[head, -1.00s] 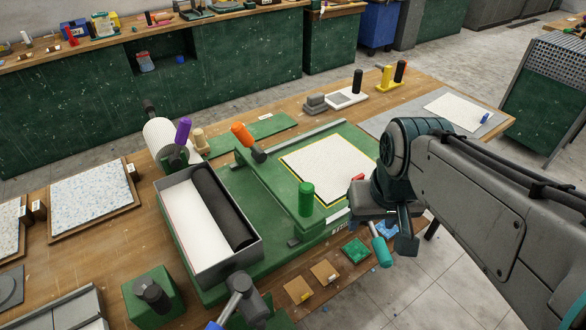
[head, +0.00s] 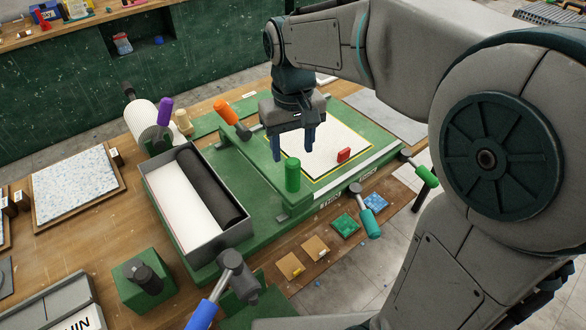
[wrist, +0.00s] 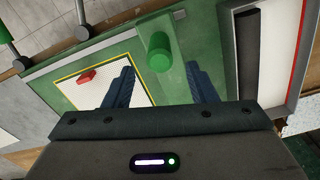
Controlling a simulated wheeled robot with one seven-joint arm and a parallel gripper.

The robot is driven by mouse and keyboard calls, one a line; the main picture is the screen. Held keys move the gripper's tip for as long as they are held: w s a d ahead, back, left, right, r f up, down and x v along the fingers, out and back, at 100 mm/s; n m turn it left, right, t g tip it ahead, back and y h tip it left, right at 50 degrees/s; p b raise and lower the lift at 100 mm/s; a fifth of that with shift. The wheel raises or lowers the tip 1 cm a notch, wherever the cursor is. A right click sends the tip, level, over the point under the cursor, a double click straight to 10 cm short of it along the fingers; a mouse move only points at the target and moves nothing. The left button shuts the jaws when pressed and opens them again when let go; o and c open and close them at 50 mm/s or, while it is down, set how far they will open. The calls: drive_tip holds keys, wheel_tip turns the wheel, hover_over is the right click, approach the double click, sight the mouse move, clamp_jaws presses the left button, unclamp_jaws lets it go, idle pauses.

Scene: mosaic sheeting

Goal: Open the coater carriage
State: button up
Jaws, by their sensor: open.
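The green coating machine stands on the wooden bench, with a green crosspiece (head: 258,172) over its bed that looks like the carriage. An upright green handle (head: 292,176) stands at its near end, and an orange handle (head: 226,111) tilts at its far end. A grey trough (head: 148,184) with a white floor and a black roller (head: 210,185) lies left of the crosspiece. My gripper (head: 294,154) points down, open and empty, above and just behind the green handle. In the wrist view the green handle (wrist: 159,52) appears between the open fingers (wrist: 160,75), apart from them.
A white mosaic sheet (head: 325,150) with a yellow border lies on the bed, with a red block (head: 344,155) on it. A teal-handled lever (head: 370,222) and a green-handled lever (head: 427,177) stick out in front. A blue-handled lever (head: 201,314) stands near left.

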sight(293, 171)
wheel_tip(293, 171, down, 8)
drive_tip(key=shift+r, duration=0.1)
clamp_jaws()
